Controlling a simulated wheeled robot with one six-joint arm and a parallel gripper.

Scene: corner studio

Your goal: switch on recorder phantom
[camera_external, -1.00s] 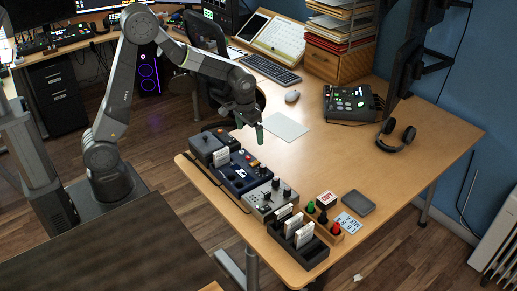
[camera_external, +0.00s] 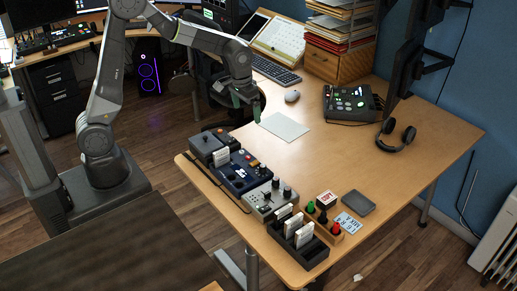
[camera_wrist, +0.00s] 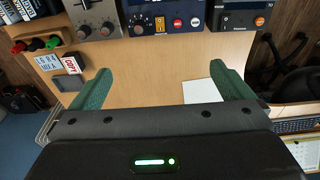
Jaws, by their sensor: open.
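A dark blue recorder-like unit (camera_external: 238,172) sits in the row of devices along the desk's near left edge. I cannot tell whether phantom is on. My gripper (camera_external: 250,104) is open and empty, beyond the row, its green fingers (camera_wrist: 162,72) spread wide.
A grey unit with knobs (camera_external: 268,198), a black card holder (camera_external: 307,253) and a wooden block with coloured pegs (camera_external: 327,229) continue the row. A pale sheet (camera_external: 284,126), mouse (camera_external: 292,97), headphones (camera_external: 398,134) and a black console (camera_external: 350,103) lie further back. The desk's middle is clear.

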